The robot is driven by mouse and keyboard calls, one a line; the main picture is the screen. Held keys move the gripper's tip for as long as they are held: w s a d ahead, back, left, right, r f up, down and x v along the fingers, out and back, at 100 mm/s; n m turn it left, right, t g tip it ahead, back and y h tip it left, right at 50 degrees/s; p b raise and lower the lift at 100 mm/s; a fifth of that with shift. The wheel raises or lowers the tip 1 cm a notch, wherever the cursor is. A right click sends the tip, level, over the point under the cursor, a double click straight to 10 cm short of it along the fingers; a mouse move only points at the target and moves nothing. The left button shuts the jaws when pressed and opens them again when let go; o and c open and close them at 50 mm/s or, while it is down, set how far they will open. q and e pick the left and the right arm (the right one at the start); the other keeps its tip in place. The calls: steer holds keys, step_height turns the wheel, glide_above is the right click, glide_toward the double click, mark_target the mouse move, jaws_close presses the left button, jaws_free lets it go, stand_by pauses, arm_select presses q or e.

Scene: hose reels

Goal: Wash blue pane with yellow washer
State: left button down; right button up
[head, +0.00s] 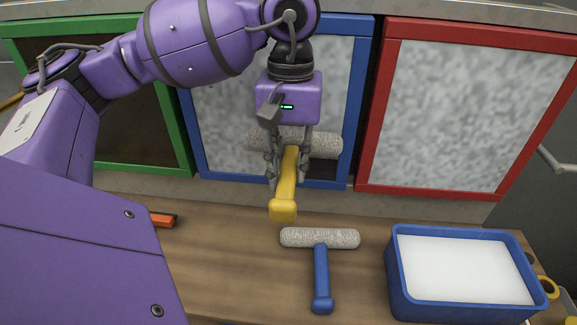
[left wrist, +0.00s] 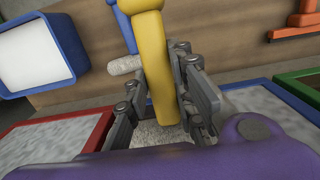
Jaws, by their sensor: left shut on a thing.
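My left gripper (head: 287,178) is shut on the yellow handle of the yellow washer (head: 285,197); the handle also fills the middle of the left wrist view (left wrist: 155,70). The washer's fuzzy grey roller lies level across the lower part of the blue-framed pane (head: 340,85) and appears to be against it. The blue pane is mottled white and grey, with a dark smooth patch at lower right, just below the roller. My gripper and arm hide part of the pane. My right gripper is not in view.
A blue washer (head: 321,275) lies on the wooden table (head: 220,270). A blue tub (head: 400,285) with white contents stands at right. An orange-handled tool (head: 162,220) lies at left. A mottled red-framed pane (head: 450,110) and a dark green-framed pane (head: 140,130) flank the blue one.

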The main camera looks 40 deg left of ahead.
arm_select(q)
steer(key=shift+w+a, duration=0.15)
steer(key=shift+w, duration=0.05)
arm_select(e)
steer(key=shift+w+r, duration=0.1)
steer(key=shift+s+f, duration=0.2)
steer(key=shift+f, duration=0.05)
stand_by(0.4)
arm_select(q)
step_height(320, 180, down, 10)
steer(key=b, duration=0.8)
steer(key=shift+f, duration=0.2)
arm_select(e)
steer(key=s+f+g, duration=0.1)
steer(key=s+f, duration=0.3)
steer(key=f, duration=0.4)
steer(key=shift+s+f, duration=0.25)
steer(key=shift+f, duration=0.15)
arm_select(q)
steer(key=s+d, duration=0.3)
steer(key=s, duration=0.3)
steer(key=shift+d, duration=0.35)
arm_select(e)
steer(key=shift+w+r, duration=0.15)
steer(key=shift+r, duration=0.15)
